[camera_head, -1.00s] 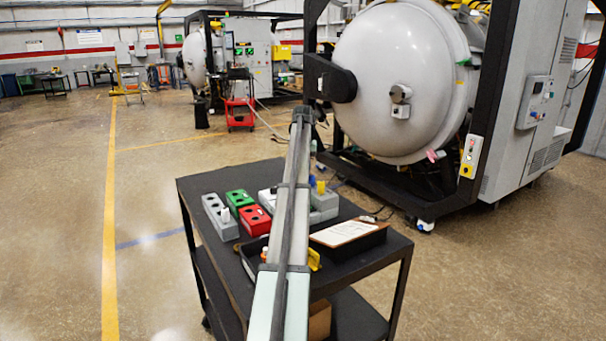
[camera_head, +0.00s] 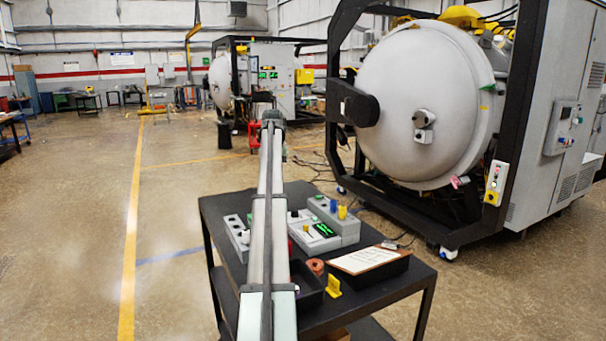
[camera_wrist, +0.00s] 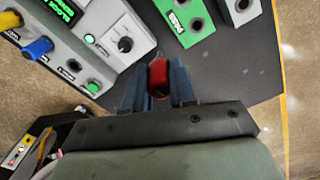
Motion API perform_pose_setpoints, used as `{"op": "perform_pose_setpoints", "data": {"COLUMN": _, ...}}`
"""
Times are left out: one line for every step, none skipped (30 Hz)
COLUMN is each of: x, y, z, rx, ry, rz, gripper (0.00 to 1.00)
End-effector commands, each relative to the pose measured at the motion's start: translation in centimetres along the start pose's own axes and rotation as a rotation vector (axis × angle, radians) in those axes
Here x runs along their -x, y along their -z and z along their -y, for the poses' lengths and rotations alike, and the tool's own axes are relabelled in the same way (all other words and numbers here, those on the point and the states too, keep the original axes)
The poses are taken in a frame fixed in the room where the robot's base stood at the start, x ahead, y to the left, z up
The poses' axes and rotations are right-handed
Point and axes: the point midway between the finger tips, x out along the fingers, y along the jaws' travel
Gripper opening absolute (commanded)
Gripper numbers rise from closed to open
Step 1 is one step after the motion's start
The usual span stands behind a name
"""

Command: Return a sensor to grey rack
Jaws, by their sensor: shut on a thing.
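My gripper (camera_wrist: 158,85) is in the wrist view, its blue fingers shut on a small red sensor (camera_wrist: 158,75). It is over the black cart top, between the grey tester (camera_wrist: 100,30) and the green rack marked PASS (camera_wrist: 182,18). A grey rack (camera_wrist: 238,10) with a dark hole lies beyond the green rack at the top edge. In the head view the grey rack (camera_head: 236,236) shows just left of my arm. My arm hides the green rack and most of the red one there, and my fingers cannot be made out.
A grey block (camera_head: 337,222) holds a blue and a yellow sensor. A clipboard (camera_head: 368,260), orange ring (camera_head: 316,266), yellow piece (camera_head: 333,286) and black tray (camera_head: 308,292) are on the cart's near part. The large furnace (camera_head: 425,100) stands behind. Floor left of the cart is free.

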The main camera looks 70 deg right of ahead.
Motion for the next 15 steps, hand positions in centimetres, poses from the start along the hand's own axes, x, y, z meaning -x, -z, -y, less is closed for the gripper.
{"op": "perform_pose_setpoints", "data": {"x": -0.5, "y": -1.3, "z": 2.0, "rx": 0.023, "ry": 0.0, "rz": 0.0, "gripper": 0.0}}
{"op": "perform_pose_setpoints", "data": {"x": -0.7, "y": -1.9, "z": 3.1, "rx": 0.035, "ry": 0.0, "rz": 0.0, "gripper": 0.0}}
{"op": "perform_pose_setpoints", "data": {"x": -0.9, "y": -2.7, "z": 4.5, "rx": 0.052, "ry": 0.0, "rz": 0.0, "gripper": 0.0}}
{"op": "perform_pose_setpoints", "data": {"x": -1.2, "y": -3.4, "z": 5.4, "rx": 0.063, "ry": 0.0, "rz": 0.0, "gripper": 0.0}}
{"op": "perform_pose_setpoints", "data": {"x": -1.4, "y": -4.1, "z": 6.4, "rx": 0.075, "ry": 0.0, "rz": 0.0, "gripper": 0.0}}
{"op": "perform_pose_setpoints", "data": {"x": -1.7, "y": -5.0, "z": 7.5, "rx": 0.09, "ry": 0.0, "rz": 0.0, "gripper": 0.0}}
{"op": "perform_pose_setpoints", "data": {"x": -2.0, "y": -5.8, "z": 8.3, "rx": 0.101, "ry": 0.0, "rz": 0.0, "gripper": 0.0}}
{"op": "perform_pose_setpoints", "data": {"x": -2.2, "y": -6.6, "z": 9.1, "rx": 0.112, "ry": 0.0, "rz": 0.0, "gripper": 0.0}}
{"op": "perform_pose_setpoints", "data": {"x": -2.6, "y": -7.6, "z": 9.9, "rx": 0.125, "ry": 0.0, "rz": 0.0, "gripper": 0.0}}
{"op": "perform_pose_setpoints", "data": {"x": -2.9, "y": -8.5, "z": 10.4, "rx": 0.134, "ry": 0.0, "rz": 0.0, "gripper": 0.0}}
{"op": "perform_pose_setpoints", "data": {"x": -3.2, "y": -9.2, "z": 10.9, "rx": 0.143, "ry": 0.0, "rz": 0.0, "gripper": 0.0}}
{"op": "perform_pose_setpoints", "data": {"x": -3.6, "y": -10.3, "z": 11.2, "rx": 0.151, "ry": 0.0, "rz": 0.0, "gripper": 0.0}}
{"op": "perform_pose_setpoints", "data": {"x": -3.9, "y": -11.0, "z": 11.1, "rx": 0.154, "ry": 0.0, "rz": 0.0, "gripper": 0.0}}
{"op": "perform_pose_setpoints", "data": {"x": -4.1, "y": -11.6, "z": 11.1, "rx": 0.157, "ry": 0.0, "rz": 0.0, "gripper": 0.0}}
{"op": "perform_pose_setpoints", "data": {"x": -4.3, "y": -12.2, "z": 10.8, "rx": 0.158, "ry": 0.0, "rz": 0.0, "gripper": 0.0}}
